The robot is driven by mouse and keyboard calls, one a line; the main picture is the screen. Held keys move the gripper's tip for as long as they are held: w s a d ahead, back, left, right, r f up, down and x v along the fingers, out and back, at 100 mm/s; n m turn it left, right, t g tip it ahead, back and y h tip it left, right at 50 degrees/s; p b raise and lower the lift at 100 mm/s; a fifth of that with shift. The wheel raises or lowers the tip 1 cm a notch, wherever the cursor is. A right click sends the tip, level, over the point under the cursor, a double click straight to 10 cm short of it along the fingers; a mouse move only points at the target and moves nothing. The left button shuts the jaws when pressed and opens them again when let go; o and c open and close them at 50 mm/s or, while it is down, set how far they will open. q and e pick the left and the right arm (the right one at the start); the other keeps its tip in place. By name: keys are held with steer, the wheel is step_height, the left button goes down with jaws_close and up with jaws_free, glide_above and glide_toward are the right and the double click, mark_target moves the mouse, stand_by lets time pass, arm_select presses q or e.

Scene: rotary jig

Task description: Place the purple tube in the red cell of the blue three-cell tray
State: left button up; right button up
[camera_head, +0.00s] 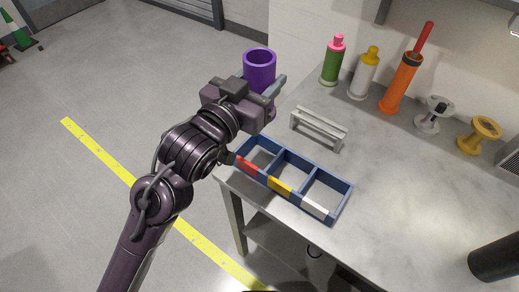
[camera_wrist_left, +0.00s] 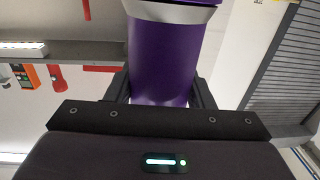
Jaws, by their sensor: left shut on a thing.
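The purple tube (camera_head: 259,68) is held by my left gripper (camera_head: 264,88), upright, high near the table's left corner. In the left wrist view the purple tube (camera_wrist_left: 162,55) stands between the two fingers (camera_wrist_left: 160,92), which are shut on it. The blue three-cell tray (camera_head: 331,215) lies on the table, below and right of the gripper in the head view. Its red cell (camera_head: 247,166) is the leftmost, with a yellow-marked cell in the middle and a white-marked cell at the right. The cells look empty; my arm partly covers the tray's left end. My right gripper is not in view.
A grey rack (camera_head: 318,130) stands behind the tray. Along the back are a green bottle with a pink top (camera_head: 332,62), a white bottle with a yellow top (camera_head: 364,74), an orange cylinder (camera_head: 398,86) and two spools (camera_head: 433,115). The table's middle right is clear.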

arm_select(q)
step_height(320, 180, down, 17)
steer(key=shift+f, duration=0.2)
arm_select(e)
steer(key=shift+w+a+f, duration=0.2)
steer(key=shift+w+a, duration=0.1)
arm_select(q)
steer(key=shift+f, duration=0.15)
steer(key=o, duration=1.1)
steer(key=shift+c, duration=0.2)
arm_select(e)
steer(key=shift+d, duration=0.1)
